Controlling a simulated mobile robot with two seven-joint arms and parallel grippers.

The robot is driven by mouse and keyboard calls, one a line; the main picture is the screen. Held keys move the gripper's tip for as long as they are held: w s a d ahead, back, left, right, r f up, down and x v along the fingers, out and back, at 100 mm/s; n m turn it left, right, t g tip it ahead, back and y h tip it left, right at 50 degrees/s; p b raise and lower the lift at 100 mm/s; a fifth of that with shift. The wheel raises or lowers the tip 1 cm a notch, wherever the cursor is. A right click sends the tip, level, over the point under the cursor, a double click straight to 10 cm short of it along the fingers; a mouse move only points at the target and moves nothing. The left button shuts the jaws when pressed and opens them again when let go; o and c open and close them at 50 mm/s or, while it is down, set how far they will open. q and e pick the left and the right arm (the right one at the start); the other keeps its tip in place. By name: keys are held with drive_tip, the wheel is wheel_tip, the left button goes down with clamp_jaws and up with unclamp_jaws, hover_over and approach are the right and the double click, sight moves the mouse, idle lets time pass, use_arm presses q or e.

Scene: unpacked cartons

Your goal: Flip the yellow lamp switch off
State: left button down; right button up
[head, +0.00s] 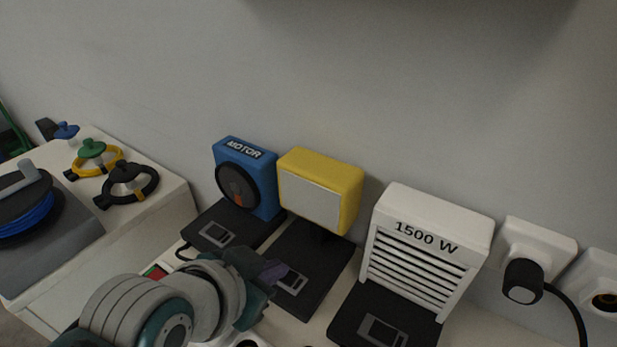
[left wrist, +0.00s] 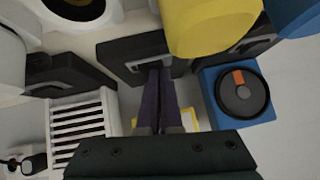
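The yellow lamp (head: 318,191) has a pale front panel and stands behind its black base (head: 314,249) against the wall. The grey-framed switch (head: 292,280) sits on the front part of that base. My left gripper (head: 273,272) reaches in from the lower left, its dark purple fingers close beside the switch. In the left wrist view the fingers (left wrist: 155,78) lie together with nothing between them. My right gripper is not in view.
A blue motor box (head: 262,187) with its own switch base (head: 207,228) stands left of the lamp. A white 1500 W heater (head: 437,219) stands right, with a base (head: 361,309). A rounded yellow object (left wrist: 210,25) is close to the wrist camera. Sockets (head: 555,236) are far right.

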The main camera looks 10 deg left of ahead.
use_arm(q)
drive_tip(key=shift+s+d+f+g, duration=0.1)
drive_tip(key=shift+s+f+g, duration=0.2)
drive_tip(key=shift+s+f, duration=0.3)
drive_tip(key=shift+w, duration=0.1)
drive_tip(key=shift+w+d+r+p, duration=0.1)
drive_tip(key=shift+r+p, duration=0.15)
drive_tip(key=shift+p, duration=0.05)
drive_tip(key=r+p, duration=0.4)
drive_tip(key=shift+w+r, duration=0.3)
drive_tip(key=shift+r, duration=0.1)
drive_tip(key=a+p+v, duration=0.1)
drive_tip(key=p+v, duration=0.2)
drive_tip(key=v, duration=0.6)
drive_tip(key=shift+a+r, duration=0.25)
drive_tip(key=shift+s, duration=0.1)
